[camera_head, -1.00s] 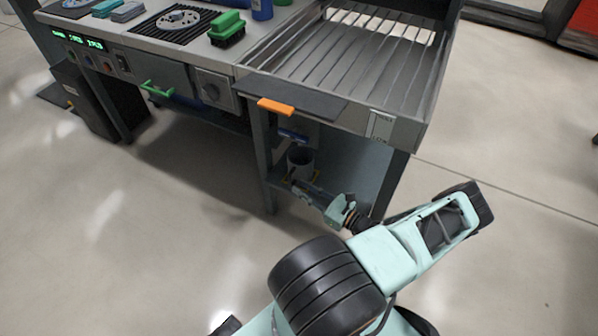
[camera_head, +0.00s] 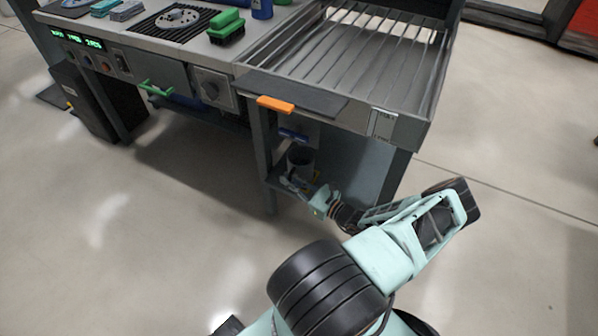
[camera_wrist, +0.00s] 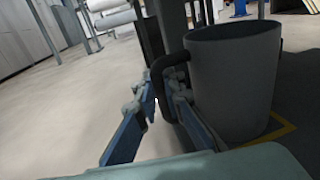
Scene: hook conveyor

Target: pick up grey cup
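The grey cup (camera_head: 299,160) stands upright on the low shelf under the right end of the bench. In the wrist view the cup (camera_wrist: 235,80) fills the right side, with its dark handle (camera_wrist: 158,70) pointing left. My gripper (camera_head: 293,182) is at the front of the cup in the head view. In the wrist view its two blue fingers (camera_wrist: 164,97) are apart, with the handle just ahead of and between their tips. I cannot tell whether a tip touches the handle. The cup's base meets the shelf beside a yellow marking.
The bench post (camera_head: 262,150) stands just left of the cup. The slatted metal tray (camera_head: 350,60) with an orange handle (camera_head: 276,104) is above the shelf. A green brush (camera_head: 227,27) and blue bottle (camera_head: 262,9) stand on the bench top.

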